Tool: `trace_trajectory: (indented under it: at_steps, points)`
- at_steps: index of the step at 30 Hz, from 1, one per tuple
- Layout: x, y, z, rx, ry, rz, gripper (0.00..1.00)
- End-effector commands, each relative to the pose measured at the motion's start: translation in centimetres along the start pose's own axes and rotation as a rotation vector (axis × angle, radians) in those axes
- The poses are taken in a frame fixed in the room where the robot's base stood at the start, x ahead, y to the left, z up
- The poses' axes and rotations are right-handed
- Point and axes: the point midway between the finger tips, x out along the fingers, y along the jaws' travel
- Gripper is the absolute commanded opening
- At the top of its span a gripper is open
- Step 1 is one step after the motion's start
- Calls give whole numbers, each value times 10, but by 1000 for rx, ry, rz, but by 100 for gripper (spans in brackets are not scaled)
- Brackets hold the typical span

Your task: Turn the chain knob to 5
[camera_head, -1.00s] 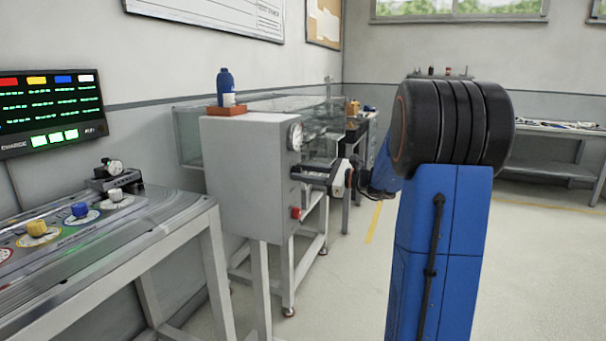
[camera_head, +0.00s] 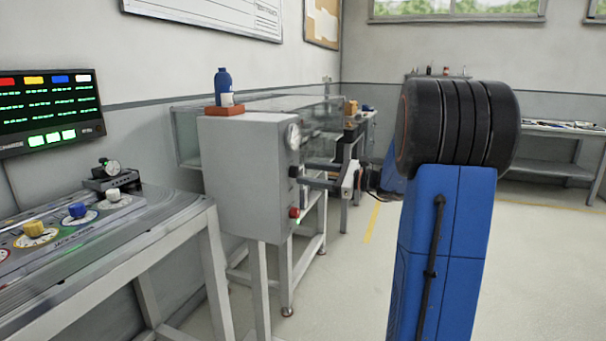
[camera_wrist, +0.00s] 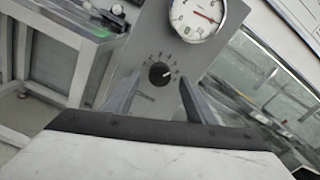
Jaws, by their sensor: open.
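A small black knob (camera_wrist: 158,73) sits on the grey panel face (camera_wrist: 148,40) in the wrist view, with small dark marks around it. A pale pointer line on the knob points to the right and slightly up; the digits are too small to read. My gripper (camera_wrist: 159,84) is open, one finger on each side of the knob in the picture. I cannot tell whether either finger touches it. In the head view, my gripper (camera_head: 306,175) reaches from the right to the side of the grey cabinet (camera_head: 243,170), and the knob (camera_head: 294,171) shows near the fingertips.
A round dial gauge (camera_head: 293,136) is above the knob and also shows in the wrist view (camera_wrist: 195,20). A red button (camera_head: 294,212) is below. A bench with coloured knobs (camera_head: 78,210) stands at left. A glass tank (camera_head: 310,120) is behind the cabinet. The floor at right is open.

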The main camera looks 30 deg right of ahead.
Motion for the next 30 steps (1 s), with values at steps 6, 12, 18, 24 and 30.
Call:
trace_trajectory:
  at_steps: [6, 12, 18, 24, 30]
  points:
    - [-40, -1, -1, 0, 2, -3, 51]
    - [-74, -1, -1, 0, 2, -3, 51]
    - [-108, -1, 0, 0, 1, -3, 51]
    - [-132, -1, -1, 0, 2, -2, 51]
    - [-142, 0, 0, 0, 0, 0, 51]
